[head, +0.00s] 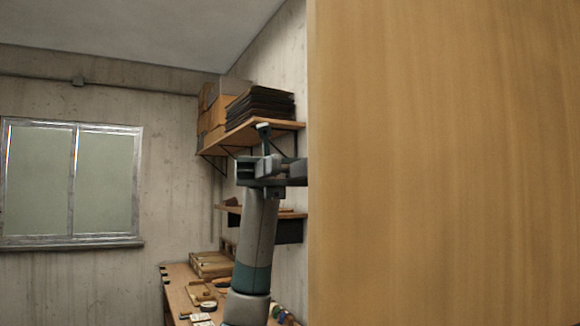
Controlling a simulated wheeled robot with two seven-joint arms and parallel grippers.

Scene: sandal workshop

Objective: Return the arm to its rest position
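My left arm (257,240) rises from the bottom of the head view, in front of the workbench and shelves. Its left gripper (272,170) is raised at about the height of the upper shelf in the picture. Dark parts of it reach right to the edge of a large wooden panel. The fingertips are not clear enough to tell whether it is open or shut, and I see nothing held in it. My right gripper is not in view.
The wooden panel (445,165) fills the right half, very near. An upper shelf (222,142) bears boxes (213,112) and a dark stack (260,104). A lower shelf (290,215) and a cluttered workbench (178,296) stand below. A window (72,180) is at left.

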